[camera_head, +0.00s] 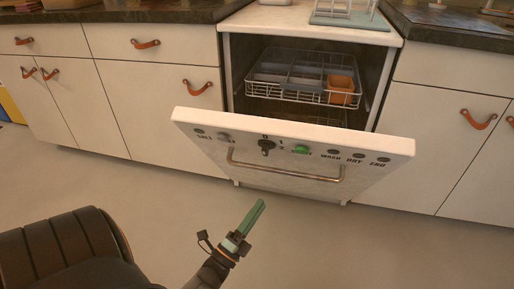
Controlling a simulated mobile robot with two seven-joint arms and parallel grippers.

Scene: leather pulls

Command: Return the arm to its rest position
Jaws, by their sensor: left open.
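My left gripper (250,219) is in the lower middle of the head view, in front of and below the dishwasher door. It has green fingers that point up and to the right. It is open with nothing visible between the fingers, and it appears apart from the door. My left arm comes in from the lower left, with a large dark segment in the corner. The dishwasher door (290,150) is partly open and tilted towards me. My right gripper is not in view.
Inside the dishwasher, a wire rack (300,99) holds an orange container (340,89) at its right. White cabinets with leather pulls (198,88) stand on both sides. A dish rack (349,14) sits on top of the dishwasher. The floor (350,245) at the lower right is clear.

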